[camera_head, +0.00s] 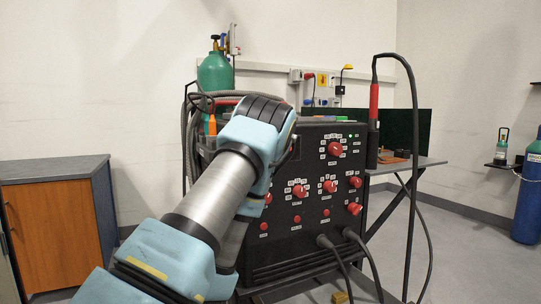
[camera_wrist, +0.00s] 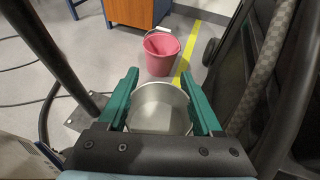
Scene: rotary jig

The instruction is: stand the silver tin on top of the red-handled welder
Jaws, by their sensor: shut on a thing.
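The silver tin (camera_wrist: 158,108) is round and sits between the green fingers of my gripper (camera_wrist: 160,80) in the wrist view. The gripper is shut on it, and the tin is held above the floor. The welder (camera_head: 305,245) is a black box with several red knobs in the middle of the head view. A red handle (camera_head: 374,103) with a black cable stands at its right side. My arm crosses in front of the welder's left part and hides some of its top. In the head view the gripper and tin are hidden behind my arm and the welder.
A green gas cylinder (camera_head: 215,72) and grey hoses stand behind the welder. An orange bottle (camera_head: 212,125) is at its left. A wooden cabinet (camera_head: 60,215) stands at left. In the wrist view, a pink bucket (camera_wrist: 161,52) is on the floor, and dark frames flank the gripper.

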